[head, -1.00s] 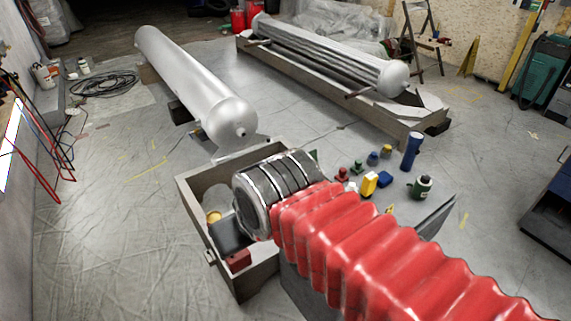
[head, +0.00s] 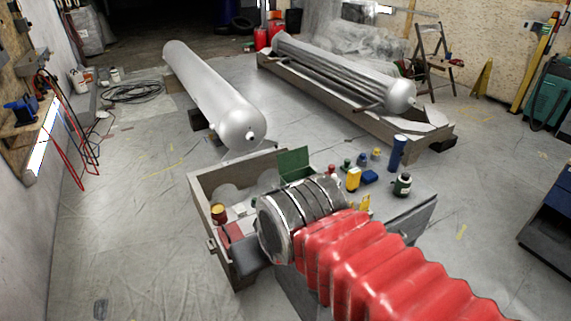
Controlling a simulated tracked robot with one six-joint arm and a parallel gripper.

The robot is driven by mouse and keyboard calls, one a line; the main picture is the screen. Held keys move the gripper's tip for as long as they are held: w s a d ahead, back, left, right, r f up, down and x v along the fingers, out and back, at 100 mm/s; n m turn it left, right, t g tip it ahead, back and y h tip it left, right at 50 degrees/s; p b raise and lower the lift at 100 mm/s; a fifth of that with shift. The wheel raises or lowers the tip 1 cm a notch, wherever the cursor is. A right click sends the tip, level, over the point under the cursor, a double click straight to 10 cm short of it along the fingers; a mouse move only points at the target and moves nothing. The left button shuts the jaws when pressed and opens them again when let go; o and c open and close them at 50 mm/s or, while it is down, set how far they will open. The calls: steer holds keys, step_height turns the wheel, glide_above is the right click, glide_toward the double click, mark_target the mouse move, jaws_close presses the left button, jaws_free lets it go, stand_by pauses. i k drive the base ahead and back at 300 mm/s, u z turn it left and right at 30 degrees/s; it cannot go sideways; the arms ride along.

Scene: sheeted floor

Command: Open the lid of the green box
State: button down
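A flat green panel (head: 294,164) stands upright at the back right of the grey-brown open crate, just behind my arm's metal wrist. It appears to be part of the green box; the rest is hidden behind my arm, so I cannot tell whether it is the lid or a side. My gripper (head: 247,259) shows only as a dark grey block at the left of the wrist, over the crate's front area. It is below and left of the green panel and apart from it. Its fingers cannot be made out.
The open crate (head: 208,190) holds a yellow-topped can (head: 218,213) and a red block (head: 230,234). Several small bottles and a blue cylinder (head: 397,154) stand right of it. A silver tank (head: 215,95) lies behind. The floor at left is clear.

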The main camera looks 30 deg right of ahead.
mark_target(289, 162)
steer(key=k, duration=0.6)
steer(key=u, duration=0.5)
steer(key=i, duration=0.9)
steer(key=u, duration=0.35)
steer(key=i, duration=1.4)
steer(key=z, duration=0.55)
